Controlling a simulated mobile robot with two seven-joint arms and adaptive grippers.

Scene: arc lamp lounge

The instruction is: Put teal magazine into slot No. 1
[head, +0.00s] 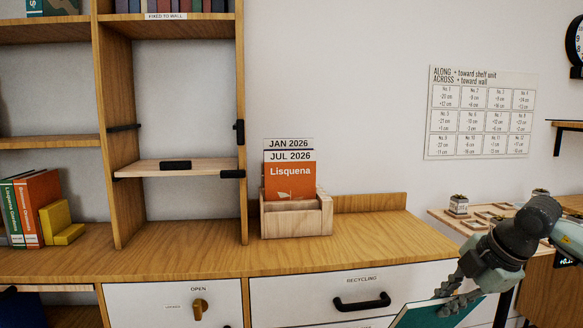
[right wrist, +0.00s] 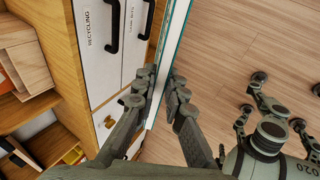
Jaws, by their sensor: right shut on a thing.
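The teal magazine (head: 433,314) is at the bottom right of the head view, partly cut off by the picture's lower edge. My right gripper (head: 458,299) is shut on it, in front of the recycling drawer. In the right wrist view the magazine (right wrist: 174,38) shows nearly edge-on between the fingers of my right gripper (right wrist: 163,80). A wooden magazine holder (head: 288,222) stands on the counter with an orange magazine (head: 290,180) in it. Date cards (head: 289,150) rise behind that magazine. I cannot read a slot number on the holder. My left gripper is not in view.
The wooden counter (head: 370,235) is clear to the right of the holder. A shelf upright (head: 242,120) rises just left of it. A chart with numbered cells (head: 482,112) hangs on the wall. A small table (head: 440,216) with potted plants stands at the right. Drawer handles (head: 362,303) stick out below.

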